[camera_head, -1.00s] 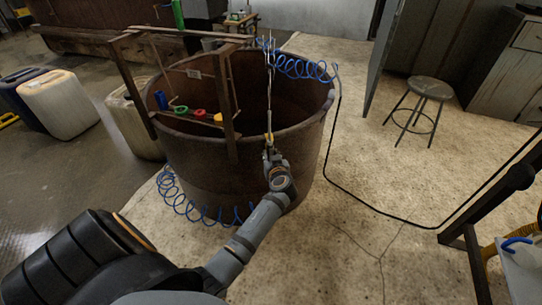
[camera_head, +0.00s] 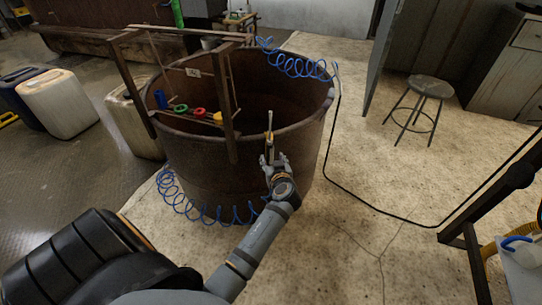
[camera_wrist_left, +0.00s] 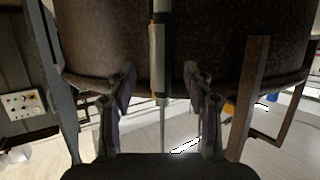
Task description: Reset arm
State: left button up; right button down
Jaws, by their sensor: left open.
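My left gripper (camera_head: 273,160) is at the near right outer side of the big brown tub, by its rim. Its two fingers are apart. A thin upright rod with a pale yellowish part (camera_head: 269,127) shows above the gripper in the head view. In the left wrist view the rod (camera_wrist_left: 157,55) runs between the open fingers (camera_wrist_left: 160,100), with visible gaps on both sides. What holds the rod up is not clear. My right gripper is not in view.
The brown tub (camera_head: 250,165) stands close ahead, with a wooden frame (camera_head: 229,125) over its left part and coloured rings on a rail (camera_head: 180,109). Blue coiled hoses (camera_head: 195,211) lie beside it.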

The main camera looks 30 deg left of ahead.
pick_arm(q)
jog(key=v, duration=0.3)
jog(key=shift+s+d+r, duration=0.15)
jog(key=shift+s+d, duration=0.1)
jog(key=shift+s, duration=0.05)
